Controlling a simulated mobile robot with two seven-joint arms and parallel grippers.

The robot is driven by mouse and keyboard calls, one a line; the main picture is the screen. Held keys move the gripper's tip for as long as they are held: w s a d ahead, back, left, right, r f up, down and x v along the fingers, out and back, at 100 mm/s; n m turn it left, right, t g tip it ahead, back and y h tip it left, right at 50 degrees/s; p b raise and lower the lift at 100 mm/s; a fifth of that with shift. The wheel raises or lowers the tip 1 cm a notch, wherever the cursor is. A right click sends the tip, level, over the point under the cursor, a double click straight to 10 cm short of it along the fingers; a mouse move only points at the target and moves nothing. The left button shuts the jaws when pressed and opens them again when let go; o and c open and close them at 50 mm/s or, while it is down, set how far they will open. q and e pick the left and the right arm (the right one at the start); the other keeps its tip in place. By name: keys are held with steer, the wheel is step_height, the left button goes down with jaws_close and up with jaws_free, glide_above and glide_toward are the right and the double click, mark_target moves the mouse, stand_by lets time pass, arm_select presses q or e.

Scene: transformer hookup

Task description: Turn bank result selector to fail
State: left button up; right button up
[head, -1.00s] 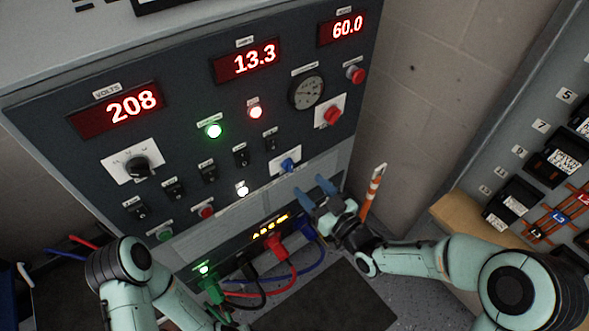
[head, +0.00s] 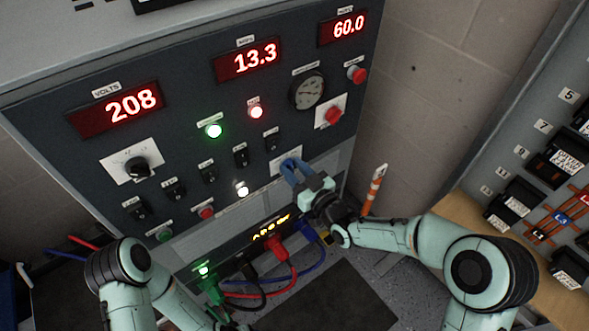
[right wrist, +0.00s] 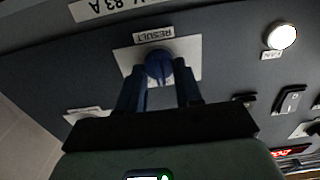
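The bank result selector is a blue round knob (right wrist: 158,66) on a white plate under a label reading RESULT, which appears upside down in the right wrist view. My right gripper (right wrist: 158,78) has its two blue fingers apart, one on each side of the knob. I cannot tell whether they touch it. In the head view my right gripper (head: 291,170) is at the lower right of the panel, and its fingers largely cover the knob. The knob's setting is not readable.
A red knob (head: 333,115) and a red button (head: 356,75) sit above on the panel. Black switches (head: 241,156) are to the left. Red, blue, black and green cables plug in below. An orange-and-white post (head: 374,188) stands right of my gripper.

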arm_select(q)
steer(key=shift+w, duration=0.1)
steer(key=shift+t+y, duration=0.3)
steer(key=shift+t, duration=0.2)
steer(key=shift+w+a+f+b, duration=0.4)
steer(key=shift+w+f+b, duration=0.2)
steer(key=shift+w, duration=0.2)
steer(key=shift+w+a+f+b, duration=0.45)
steer(key=shift+w+f, duration=0.2)
steer(key=shift+w, duration=0.1)
arm_select(e)
steer(key=shift+w+d+m, duration=0.1)
steer(key=shift+d+m, duration=0.05)
steer(key=shift+m, duration=4.35)
steer(key=o, duration=1)
